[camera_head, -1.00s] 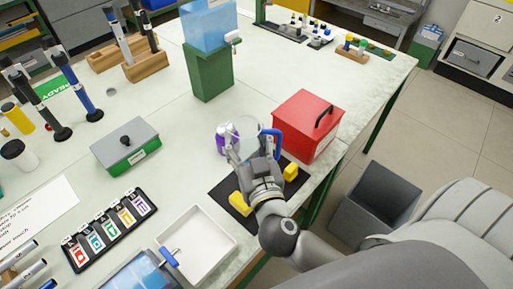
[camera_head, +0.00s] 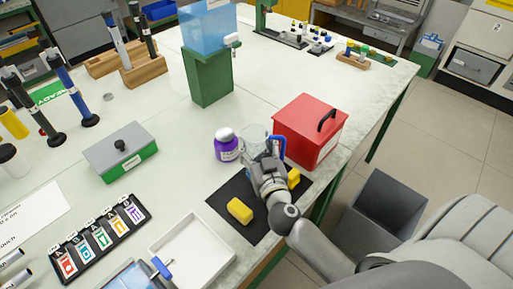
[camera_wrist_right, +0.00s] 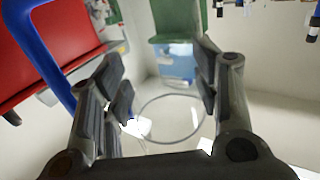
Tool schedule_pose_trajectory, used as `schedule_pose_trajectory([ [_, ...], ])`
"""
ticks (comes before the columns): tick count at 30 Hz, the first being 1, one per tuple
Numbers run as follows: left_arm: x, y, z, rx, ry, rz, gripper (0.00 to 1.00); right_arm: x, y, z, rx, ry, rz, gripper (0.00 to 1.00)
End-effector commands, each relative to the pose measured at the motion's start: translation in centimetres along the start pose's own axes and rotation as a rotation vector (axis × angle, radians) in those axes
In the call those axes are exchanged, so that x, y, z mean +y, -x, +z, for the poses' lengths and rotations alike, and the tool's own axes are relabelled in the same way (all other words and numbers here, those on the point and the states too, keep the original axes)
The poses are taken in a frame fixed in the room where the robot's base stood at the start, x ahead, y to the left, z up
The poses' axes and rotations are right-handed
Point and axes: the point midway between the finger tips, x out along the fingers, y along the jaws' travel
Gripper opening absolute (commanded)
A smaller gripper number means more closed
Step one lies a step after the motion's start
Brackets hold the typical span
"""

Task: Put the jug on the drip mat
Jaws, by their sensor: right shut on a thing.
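The jug (camera_head: 254,137) is clear with a blue handle (camera_head: 278,146). It stands at or just past the back edge of the black drip mat (camera_head: 229,190), between a purple bottle and a red box. My right gripper (camera_head: 262,153) is shut on the jug, partly hiding it. In the right wrist view the jug's round clear rim (camera_wrist_right: 170,97) shows between the two fingers, and the blue handle (camera_wrist_right: 42,45) is to the left. I cannot tell whether the jug's base touches the table. My left gripper is not in view.
Two yellow blocks, one at the left (camera_head: 239,210) and one at the right (camera_head: 293,178), lie on the mat. A purple bottle (camera_head: 227,150) is left of the jug; a red box (camera_head: 300,135) is close on its right. A white tray (camera_head: 205,255) is in front.

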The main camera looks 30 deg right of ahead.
Motion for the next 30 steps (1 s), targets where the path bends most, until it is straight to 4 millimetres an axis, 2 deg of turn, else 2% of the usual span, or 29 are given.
schedule_pose_trajectory([
  [8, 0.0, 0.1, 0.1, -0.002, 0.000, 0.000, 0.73, 0.0, 0.0, 0.0, 0.001, 0.001, 0.000, 0.18],
  [9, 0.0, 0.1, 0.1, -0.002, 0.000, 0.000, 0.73, 0.0, 0.0, 0.1, 0.001, 0.000, 0.000, 0.58],
  [14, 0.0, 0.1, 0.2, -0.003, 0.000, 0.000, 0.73, 0.0, 0.0, 0.1, 0.001, 0.000, 0.000, 0.78],
  [26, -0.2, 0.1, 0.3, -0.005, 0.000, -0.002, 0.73, 0.0, 0.0, -0.2, 0.002, 0.000, 0.000, 0.78],
  [30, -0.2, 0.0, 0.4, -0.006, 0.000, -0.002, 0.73, 0.0, 1.6, -0.1, -0.002, 0.002, 0.000, 0.78],
])
